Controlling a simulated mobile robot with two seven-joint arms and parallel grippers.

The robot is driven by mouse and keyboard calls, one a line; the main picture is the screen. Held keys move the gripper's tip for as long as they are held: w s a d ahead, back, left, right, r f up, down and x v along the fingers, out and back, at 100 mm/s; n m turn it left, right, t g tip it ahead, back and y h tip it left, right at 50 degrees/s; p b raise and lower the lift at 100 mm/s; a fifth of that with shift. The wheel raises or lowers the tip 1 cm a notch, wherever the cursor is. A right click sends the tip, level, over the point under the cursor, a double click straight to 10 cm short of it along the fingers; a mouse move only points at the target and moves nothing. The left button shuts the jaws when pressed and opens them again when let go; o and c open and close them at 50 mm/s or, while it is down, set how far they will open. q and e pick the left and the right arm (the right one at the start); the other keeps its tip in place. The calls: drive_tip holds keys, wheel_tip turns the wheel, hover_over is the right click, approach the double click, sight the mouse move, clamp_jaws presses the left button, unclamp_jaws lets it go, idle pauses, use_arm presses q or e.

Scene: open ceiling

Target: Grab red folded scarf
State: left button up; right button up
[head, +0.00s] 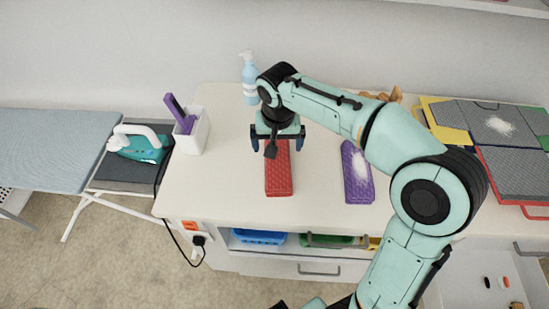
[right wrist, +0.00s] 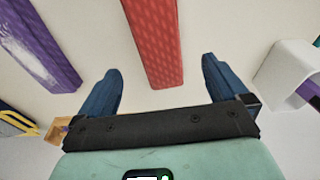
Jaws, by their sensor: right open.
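The red folded scarf (head: 278,176) is a long red patterned block lying flat on the white counter, seen in the middle of the head view. It also shows in the right wrist view (right wrist: 154,40), running between the fingers from the top edge. My right gripper (head: 277,145) is over the scarf's far end, its two blue fingers apart on either side. In the right wrist view the gripper (right wrist: 160,85) is open and empty, with visible gaps between the scarf and both fingers. The gripper hides the scarf's far end in the head view. My left gripper is not in view.
A purple folded cloth (head: 357,178) lies to the right on the counter (head: 225,185). A white holder (head: 193,132) with a purple item and a pump bottle (head: 249,80) stand left and behind. An iron (head: 140,143) rests on the ironing board at left.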

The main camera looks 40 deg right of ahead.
sight(277, 158)
drive_tip(key=f, duration=0.4)
drive_tip(key=shift+w+d+f, duration=0.2)
drive_tip(key=shift+w+f, duration=0.1)
drive_tip(key=shift+f, duration=0.05)
drive_tip(key=f, duration=0.3)
drive_tip(key=w+d+f, duration=0.1)
drive_tip(key=f, duration=0.1)
drive_tip(key=c, duration=0.9)
drive_tip(key=shift+c, duration=0.3)
drive_tip(key=shift+r, duration=0.1)
